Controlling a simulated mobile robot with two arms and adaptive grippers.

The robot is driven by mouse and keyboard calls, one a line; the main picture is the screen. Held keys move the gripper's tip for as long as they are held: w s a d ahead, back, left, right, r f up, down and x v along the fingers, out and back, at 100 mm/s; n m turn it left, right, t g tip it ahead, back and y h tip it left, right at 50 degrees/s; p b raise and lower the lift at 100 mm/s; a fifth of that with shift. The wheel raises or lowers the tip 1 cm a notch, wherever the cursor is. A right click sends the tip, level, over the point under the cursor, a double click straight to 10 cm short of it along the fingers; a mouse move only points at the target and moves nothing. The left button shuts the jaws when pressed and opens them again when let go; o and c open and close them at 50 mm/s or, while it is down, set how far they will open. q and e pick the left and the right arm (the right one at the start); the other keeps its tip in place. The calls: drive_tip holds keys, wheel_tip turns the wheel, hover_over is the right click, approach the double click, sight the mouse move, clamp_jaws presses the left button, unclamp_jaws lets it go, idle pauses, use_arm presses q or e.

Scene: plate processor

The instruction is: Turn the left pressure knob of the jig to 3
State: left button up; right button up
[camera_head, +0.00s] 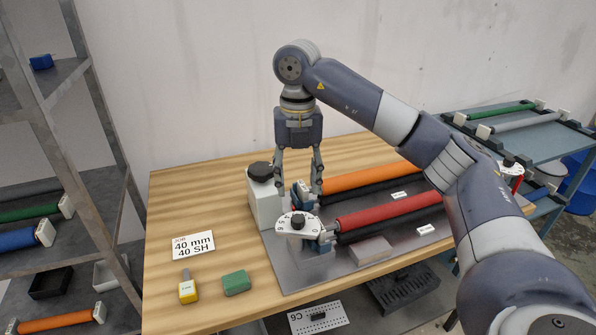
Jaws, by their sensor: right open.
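The jig's grey base plate (285,277) lies on the wooden table. The left pressure knob (298,221) is a small black knob on a white fan-shaped dial at the jig's left end; the dial's numbers are too small to read. Another white dial with a dark knob (508,163) shows at the right end, partly behind my arm. My right gripper (299,188) points down, open, with its fingers around or just in front of a blue bracket behind the left dial; contact cannot be told. My left gripper is not in view.
An orange roller (370,179) and a red roller (390,211) lie along the jig. A white block with a black top (264,200) stands behind left.

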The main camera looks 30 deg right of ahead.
drive_tip(key=shift+r, duration=0.85)
